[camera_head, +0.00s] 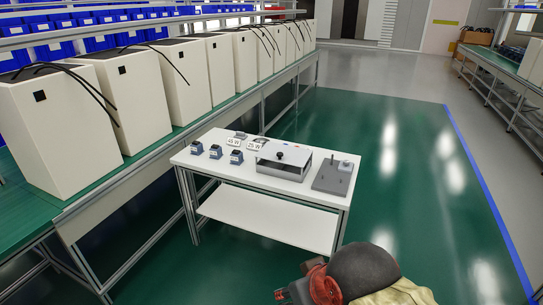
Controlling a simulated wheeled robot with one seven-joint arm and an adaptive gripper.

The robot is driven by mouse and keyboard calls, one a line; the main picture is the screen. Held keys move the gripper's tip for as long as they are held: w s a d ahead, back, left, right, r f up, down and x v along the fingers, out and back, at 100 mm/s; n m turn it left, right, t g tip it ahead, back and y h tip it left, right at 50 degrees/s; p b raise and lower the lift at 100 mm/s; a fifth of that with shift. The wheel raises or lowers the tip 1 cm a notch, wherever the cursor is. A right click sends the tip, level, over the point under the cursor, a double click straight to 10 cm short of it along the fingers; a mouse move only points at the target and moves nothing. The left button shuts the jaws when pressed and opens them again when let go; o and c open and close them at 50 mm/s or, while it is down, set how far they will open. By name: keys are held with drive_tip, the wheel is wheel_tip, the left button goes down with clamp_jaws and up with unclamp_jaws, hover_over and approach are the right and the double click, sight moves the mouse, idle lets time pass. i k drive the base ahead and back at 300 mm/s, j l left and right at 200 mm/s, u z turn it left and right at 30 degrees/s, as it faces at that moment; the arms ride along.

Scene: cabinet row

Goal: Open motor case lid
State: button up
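The motor case appears to be the low metal-grey box (284,168) on the small white table. A flat light lid (296,154) with a small black knob (280,155) lies on top of it, and the lid looks closed. What is inside the case is hidden. Rounded dark and red parts at the bottom edge seem to be my own body or arm. I cannot make out my gripper's fingers, and nothing of mine touches the case.
The white table (214,172) also holds several small dark blue blocks (236,157), labels reading 45 W (233,141) and 25 W (255,146), and a grey fixture plate (334,178) right of the case. Tall white cabinets (124,98) line the left bench. Green floor right of the table is clear.

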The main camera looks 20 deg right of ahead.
sight(293, 156)
drive_tip(key=i+l+z, duration=0.1)
drive_tip(key=i+l, duration=0.15)
drive_tip(key=i, duration=0.25)
drive_tip(key=i+l, duration=0.2)
drive_tip(key=i, duration=0.3)
drive_tip(key=i+l+z, duration=0.15)
drive_tip(key=i, duration=0.35)
drive_tip(key=i+l, duration=0.2)
drive_tip(key=i, duration=0.35)
drive_tip(key=z, duration=0.05)
